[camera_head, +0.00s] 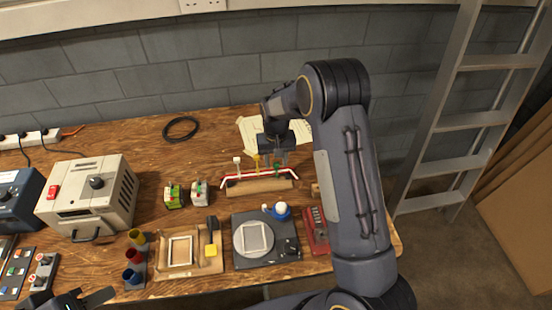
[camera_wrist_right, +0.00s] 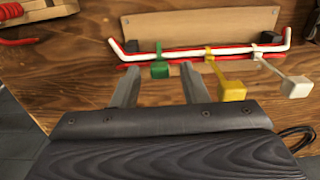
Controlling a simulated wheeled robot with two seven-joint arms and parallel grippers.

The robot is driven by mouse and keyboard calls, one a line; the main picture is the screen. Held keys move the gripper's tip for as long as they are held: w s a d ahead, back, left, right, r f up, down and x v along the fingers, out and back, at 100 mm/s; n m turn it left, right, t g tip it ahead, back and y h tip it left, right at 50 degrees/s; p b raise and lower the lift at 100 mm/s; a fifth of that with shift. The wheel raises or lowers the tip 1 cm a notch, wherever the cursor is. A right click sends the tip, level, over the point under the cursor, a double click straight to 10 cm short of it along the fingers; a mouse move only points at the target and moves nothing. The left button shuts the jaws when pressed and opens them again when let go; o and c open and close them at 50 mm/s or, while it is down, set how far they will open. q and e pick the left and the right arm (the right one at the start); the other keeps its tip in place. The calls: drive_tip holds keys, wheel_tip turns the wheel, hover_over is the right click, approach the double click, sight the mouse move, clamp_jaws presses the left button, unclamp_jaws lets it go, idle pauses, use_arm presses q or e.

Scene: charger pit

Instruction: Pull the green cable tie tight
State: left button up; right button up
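The green cable tie (camera_wrist_right: 160,66) is around the red and white cables (camera_wrist_right: 215,52), its square head standing out towards my right gripper (camera_wrist_right: 160,76). That gripper is open, one finger on each side of the green head, with visible gaps. In the head view the green tie (camera_head: 277,168) is at the right part of the bundle, below the right gripper (camera_head: 277,158). The yellow tie (camera_wrist_right: 232,90) and white tie (camera_wrist_right: 298,87) have long tails and sit beside it. My left gripper (camera_head: 85,300) is partly in view at the bottom left, away from the cables; its opening is unclear.
A brown cardboard-like block (camera_head: 260,186) lies along the cables. A dark tray with a round plate (camera_head: 240,256), a red device (camera_head: 316,232) and a beige power unit (camera_head: 115,190) stand on the wooden table. A black cable coil (camera_head: 181,128) lies behind. A ladder (camera_head: 460,122) stands right.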

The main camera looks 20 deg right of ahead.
sight(276, 164)
clamp_jaws()
idle(0.3)
wheel_tip(276, 164, up, 5)
drive_tip(key=shift+f+p, duration=0.15)
drive_tip(key=shift+p, duration=1)
unclamp_jaws()
drive_tip(key=shift+f, duration=0.1)
